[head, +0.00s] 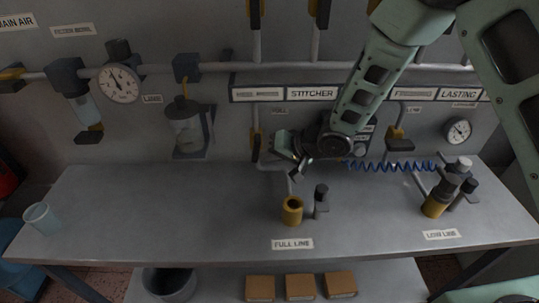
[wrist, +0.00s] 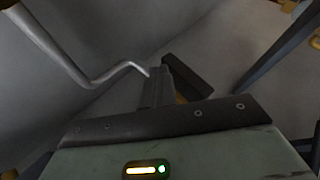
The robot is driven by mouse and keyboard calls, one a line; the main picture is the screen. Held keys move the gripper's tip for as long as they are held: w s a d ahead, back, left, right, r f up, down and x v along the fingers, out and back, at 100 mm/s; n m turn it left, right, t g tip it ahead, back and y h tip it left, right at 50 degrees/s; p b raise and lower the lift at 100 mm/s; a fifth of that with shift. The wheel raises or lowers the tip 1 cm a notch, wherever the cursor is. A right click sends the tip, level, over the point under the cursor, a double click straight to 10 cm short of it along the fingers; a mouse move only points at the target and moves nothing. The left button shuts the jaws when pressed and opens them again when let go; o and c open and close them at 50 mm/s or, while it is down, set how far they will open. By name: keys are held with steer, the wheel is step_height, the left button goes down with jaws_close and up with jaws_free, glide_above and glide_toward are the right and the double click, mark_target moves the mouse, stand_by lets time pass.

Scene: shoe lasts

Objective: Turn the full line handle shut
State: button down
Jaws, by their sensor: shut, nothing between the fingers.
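The FULL LINE label (head: 292,244) lies on the bench front, below a yellow open-topped fitting (head: 292,211) and a short dark upright post (head: 320,203). A grey pipe runs down the wall behind them and bends toward the bench. My gripper (head: 297,172) is over the rear of the bench, behind and above the yellow fitting, and looks shut and empty. In the wrist view, its shut fingers (wrist: 158,86) are beside a dark slanted bar (wrist: 187,75); I cannot tell whether they touch or whether it is the handle.
A LOW LINE label (head: 441,234), a yellow and dark fitting (head: 437,203) and a coiled blue hose (head: 390,166) are at the right. A pale cup (head: 41,217) stands at the left end. The bench's left half is clear. Gauges and pipes line the wall.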

steer(key=y+b, duration=0.1)
steer(key=f+m+t+y+b, duration=0.1)
steer(key=y, duration=0.1)
steer(key=a+y+b, duration=0.1)
steer(key=y+b, duration=0.1)
steer(key=shift+a+f+m, duration=0.1)
steer(key=shift+f+m, duration=0.2)
steer(key=shift+f, duration=0.05)
stand_by(0.3)
stand_by(0.6)
